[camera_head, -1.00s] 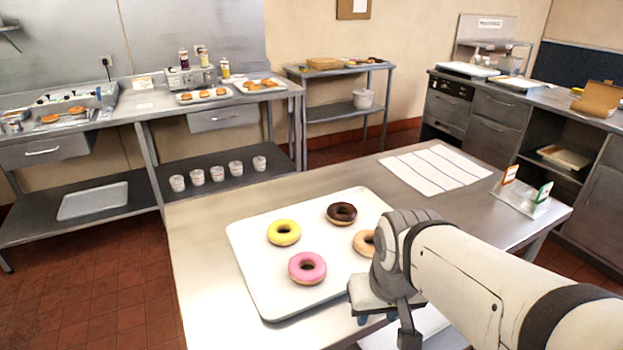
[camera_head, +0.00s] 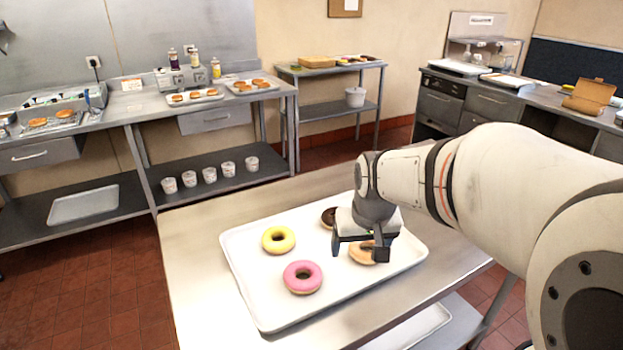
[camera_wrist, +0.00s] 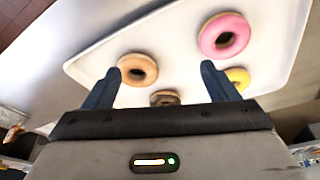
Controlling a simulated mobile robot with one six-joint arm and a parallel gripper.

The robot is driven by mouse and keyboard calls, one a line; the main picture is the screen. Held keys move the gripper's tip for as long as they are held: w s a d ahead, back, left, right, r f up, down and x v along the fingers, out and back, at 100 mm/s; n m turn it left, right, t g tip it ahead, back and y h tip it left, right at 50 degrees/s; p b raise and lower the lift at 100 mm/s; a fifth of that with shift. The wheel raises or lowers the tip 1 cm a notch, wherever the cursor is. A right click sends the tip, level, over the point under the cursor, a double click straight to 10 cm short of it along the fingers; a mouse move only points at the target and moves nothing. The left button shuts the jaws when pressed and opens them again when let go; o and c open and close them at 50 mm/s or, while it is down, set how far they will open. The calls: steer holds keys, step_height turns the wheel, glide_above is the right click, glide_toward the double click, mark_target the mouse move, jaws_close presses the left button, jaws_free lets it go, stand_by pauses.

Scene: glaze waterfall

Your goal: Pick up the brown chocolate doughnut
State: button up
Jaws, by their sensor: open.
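The brown chocolate doughnut (camera_head: 328,217) lies on the white tray (camera_head: 262,313), partly hidden behind my gripper in the head view. In the wrist view the chocolate doughnut (camera_wrist: 165,98) shows between my fingers, its near part cut off by the gripper body. My gripper (camera_head: 360,250) is open and empty above the tray, over the plain tan doughnut (camera_head: 362,254). In the wrist view my gripper (camera_wrist: 160,80) has its two fingers apart, with the tan doughnut (camera_wrist: 138,70) by the left finger.
A pink doughnut (camera_head: 303,277) and a yellow doughnut (camera_head: 278,240) lie on the same tray, to the left of my gripper. The steel table (camera_head: 190,260) is bare left of the tray. Back counters hold other trays and bottles.

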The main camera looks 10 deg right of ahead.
steer(key=o, duration=0.4)
steer(key=w+f+p, duration=0.1)
steer(key=w, duration=1)
steer(key=shift+w+t, duration=0.15)
steer(key=shift+t, duration=0.45)
steer(key=shift+w+f+p, duration=0.45)
steer(key=shift+w+f, duration=1.2)
steer(key=shift+w, duration=0.35)
steer(key=shift+w+f+p, duration=0.45)
steer(key=shift+w+f, duration=1.25)
steer(key=shift+w, duration=0.25)
steer(key=shift+w+f+p, duration=0.45)
steer(key=shift+w+f, duration=1.2)
steer(key=shift+w, duration=0.35)
